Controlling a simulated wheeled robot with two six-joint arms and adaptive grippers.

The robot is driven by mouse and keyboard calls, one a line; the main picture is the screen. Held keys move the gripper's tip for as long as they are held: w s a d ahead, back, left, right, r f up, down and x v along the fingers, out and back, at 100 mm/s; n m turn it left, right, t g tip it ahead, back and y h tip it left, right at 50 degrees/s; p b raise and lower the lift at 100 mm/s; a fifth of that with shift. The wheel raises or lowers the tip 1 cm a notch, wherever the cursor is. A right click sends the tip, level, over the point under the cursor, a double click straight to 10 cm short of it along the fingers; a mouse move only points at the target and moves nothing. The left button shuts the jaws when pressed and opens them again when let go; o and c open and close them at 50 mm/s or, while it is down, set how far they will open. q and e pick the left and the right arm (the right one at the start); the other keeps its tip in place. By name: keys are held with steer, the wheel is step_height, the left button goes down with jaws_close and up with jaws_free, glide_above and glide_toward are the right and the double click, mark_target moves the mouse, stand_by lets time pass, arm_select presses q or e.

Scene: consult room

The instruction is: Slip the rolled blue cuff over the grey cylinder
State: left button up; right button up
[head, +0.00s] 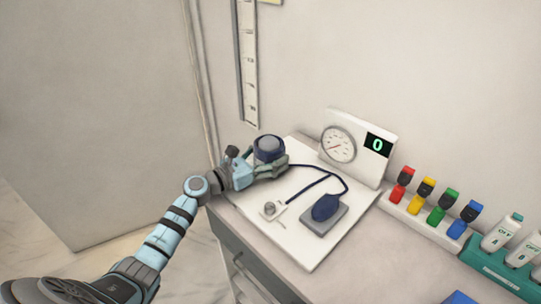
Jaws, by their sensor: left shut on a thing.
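The rolled blue cuff (259,155) is a dark blue ring at the back left of the white board. The grey cylinder's round top (268,143) shows inside the ring, so the cuff appears to sit around it near the top. How far down it reaches is hidden. My left gripper (269,170) comes in from the left and is shut on the cuff at its near side. The cylinder's lower part is hidden behind the gripper. My right gripper is not in view.
A dark tube runs from the cuff to a blue bulb (326,207) on a grey pad. A small white fitting (272,210) lies on the white board (302,249). A dial gauge (339,145) with a display reading 0 stands behind. Coloured bottles (437,206) stand right.

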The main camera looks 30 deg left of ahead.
arm_select(q)
steer(key=o, duration=1.4)
steer(key=shift+c, duration=0.2)
steer(key=shift+s, duration=0.1)
steer(key=v, duration=1.2)
